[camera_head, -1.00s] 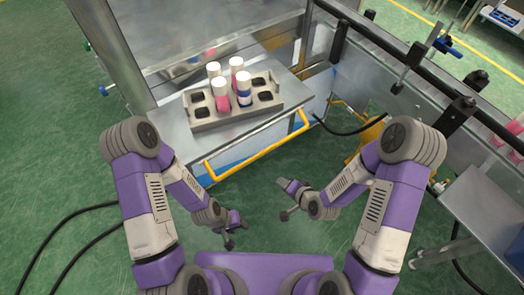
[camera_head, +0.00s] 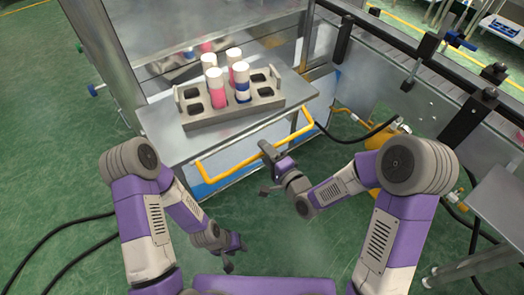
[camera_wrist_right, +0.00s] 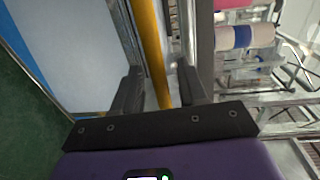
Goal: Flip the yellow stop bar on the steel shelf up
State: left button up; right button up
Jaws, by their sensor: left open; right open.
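The yellow stop bar (camera_head: 230,169) hangs down along the front edge of the steel shelf (camera_head: 160,130) in the head view. My right gripper (camera_head: 264,168) is open, just in front of the bar near its middle. In the right wrist view, the yellow bar (camera_wrist_right: 150,45) runs between the two spread fingers of the right gripper (camera_wrist_right: 160,88). I cannot tell whether a finger touches it. My left gripper (camera_head: 236,256) is open and empty, low over the floor and away from the bar.
A grey rack (camera_head: 235,115) on the shelf holds several white-capped cans with pink or blue bodies. A steel frame and conveyor stand at the right. Black cables lie on the green floor. A small steel table (camera_head: 500,215) is at the right edge.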

jog(key=shift+x, duration=1.1)
grip_shut()
